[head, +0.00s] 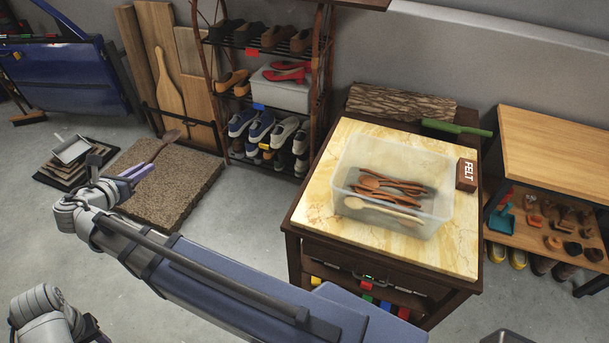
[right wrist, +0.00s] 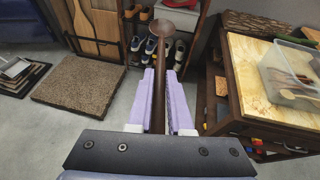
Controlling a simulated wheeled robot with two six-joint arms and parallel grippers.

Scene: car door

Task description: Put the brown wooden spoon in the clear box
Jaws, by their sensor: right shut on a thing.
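The brown wooden spoon (head: 166,142) is held in my right gripper (head: 134,172), which is shut on its handle at the left of the head view. In the right wrist view the spoon (right wrist: 175,24) points away from me, its handle between the purple fingers (right wrist: 158,100). The clear box (head: 345,208) stands on the marble-topped cabinet, well to the right of my right gripper. Several brown spoons and a paler one lie in it. The box also shows at the right of the right wrist view (right wrist: 290,97). My left gripper (head: 92,328) barely shows at the bottom left; its jaw opening is hidden.
A shoe rack (head: 322,75) stands left of the cabinet (head: 310,225). A brown mat (head: 190,185) lies on the floor.

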